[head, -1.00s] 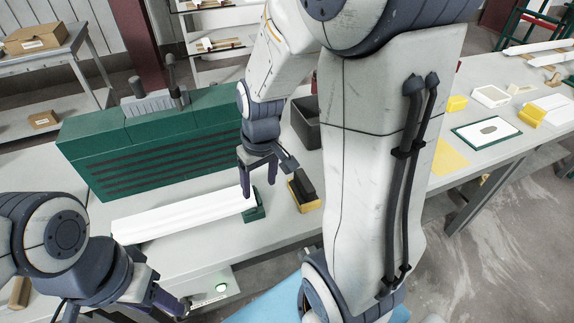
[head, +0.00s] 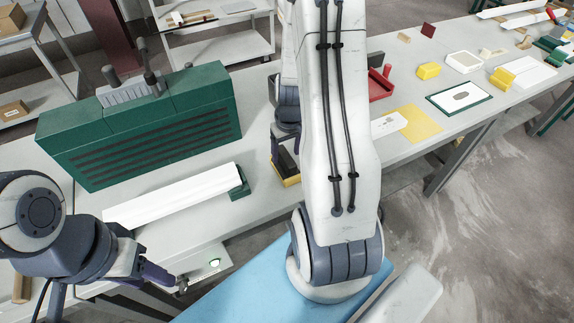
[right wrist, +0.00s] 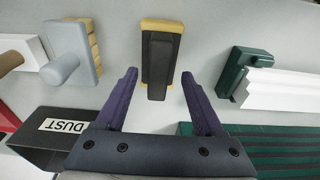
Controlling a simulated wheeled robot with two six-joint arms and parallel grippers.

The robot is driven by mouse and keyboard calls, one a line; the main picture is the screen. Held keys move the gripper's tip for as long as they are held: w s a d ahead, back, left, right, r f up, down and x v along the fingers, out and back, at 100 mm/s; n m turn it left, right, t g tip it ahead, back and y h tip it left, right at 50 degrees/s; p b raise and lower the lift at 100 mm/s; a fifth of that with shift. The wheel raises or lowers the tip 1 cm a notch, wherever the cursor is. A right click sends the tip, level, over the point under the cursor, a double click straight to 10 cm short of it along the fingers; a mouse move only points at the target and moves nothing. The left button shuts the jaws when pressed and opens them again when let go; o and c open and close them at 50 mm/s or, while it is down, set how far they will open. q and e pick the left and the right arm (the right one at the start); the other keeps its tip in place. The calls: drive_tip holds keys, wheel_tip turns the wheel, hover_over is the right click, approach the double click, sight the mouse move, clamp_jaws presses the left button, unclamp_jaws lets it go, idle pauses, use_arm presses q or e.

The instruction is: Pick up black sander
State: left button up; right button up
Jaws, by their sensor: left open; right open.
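The black sander (right wrist: 160,55) has a black body on a yellow base and lies on the workbench. In the right wrist view it is ahead of my right gripper (right wrist: 158,76), roughly centred between the two open fingers, with nothing gripped. In the head view the sander (head: 287,166) is partly hidden by my right arm and gripper (head: 287,148). My left gripper (head: 180,285) is at the lower left, open and empty, at the bench's front edge.
A white moulding (head: 170,199) in a green end holder (head: 240,183) lies left of the sander. A green slotted box (head: 140,135) stands behind it. A grey-handled block (right wrist: 68,55) and a black DUST bin (right wrist: 60,128) are also near.

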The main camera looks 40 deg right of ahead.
sight(286, 156)
drive_tip(key=f, duration=0.3)
drive_tip(key=shift+w+d+f, duration=0.2)
drive_tip(key=shift+w+f, duration=0.05)
drive_tip(key=shift+w, duration=0.05)
clamp_jaws()
drive_tip(key=shift+r, duration=0.15)
